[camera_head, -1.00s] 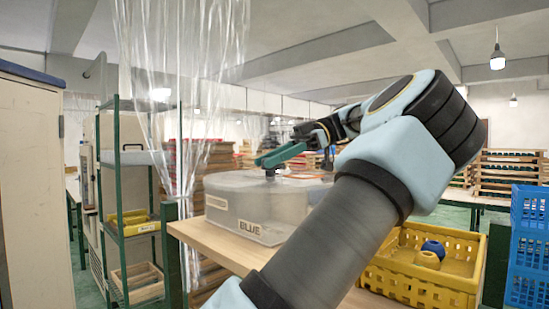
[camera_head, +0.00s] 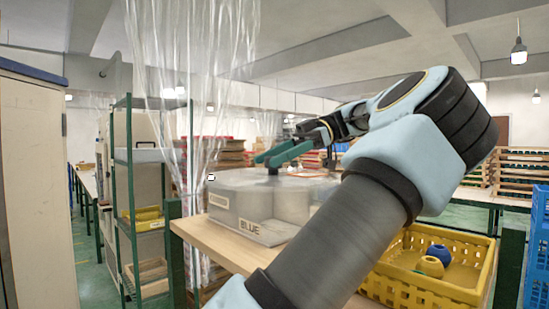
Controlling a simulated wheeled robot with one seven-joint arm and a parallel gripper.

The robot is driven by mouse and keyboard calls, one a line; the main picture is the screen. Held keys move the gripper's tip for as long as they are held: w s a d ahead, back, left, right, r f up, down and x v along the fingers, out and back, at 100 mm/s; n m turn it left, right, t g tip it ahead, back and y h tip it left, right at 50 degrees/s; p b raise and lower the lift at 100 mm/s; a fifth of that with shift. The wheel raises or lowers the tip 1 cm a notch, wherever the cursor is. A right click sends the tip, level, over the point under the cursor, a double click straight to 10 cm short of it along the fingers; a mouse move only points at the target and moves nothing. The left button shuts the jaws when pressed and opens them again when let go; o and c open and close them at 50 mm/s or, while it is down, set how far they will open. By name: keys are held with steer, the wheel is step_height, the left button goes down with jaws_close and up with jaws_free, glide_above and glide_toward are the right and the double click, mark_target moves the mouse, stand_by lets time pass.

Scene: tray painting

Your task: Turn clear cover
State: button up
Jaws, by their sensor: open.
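The clear cover (camera_head: 245,195) is a cloudy see-through lid with rounded lobes. It sits on the wooden table (camera_head: 213,242). A label on its front reads "BLUE", and a smaller label is at its left. A dark knob (camera_head: 273,171) stands on its top. My gripper (camera_head: 268,160) is at the knob, coming in from the right, with its green fingers just above or around it. I cannot tell whether the fingers touch the knob. The jaws are open. My arm hides the right part of the cover.
A yellow crate (camera_head: 462,284) at the lower right holds a blue piece (camera_head: 438,254) and a yellow piece (camera_head: 430,266). Blue crates (camera_head: 538,240) stand at the right edge. Clear strip curtains (camera_head: 190,80) hang left of the table, near a green shelf rack (camera_head: 118,190).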

step_height(320, 180, up, 10)
steer(key=p, duration=0.5)
stand_by(0.6)
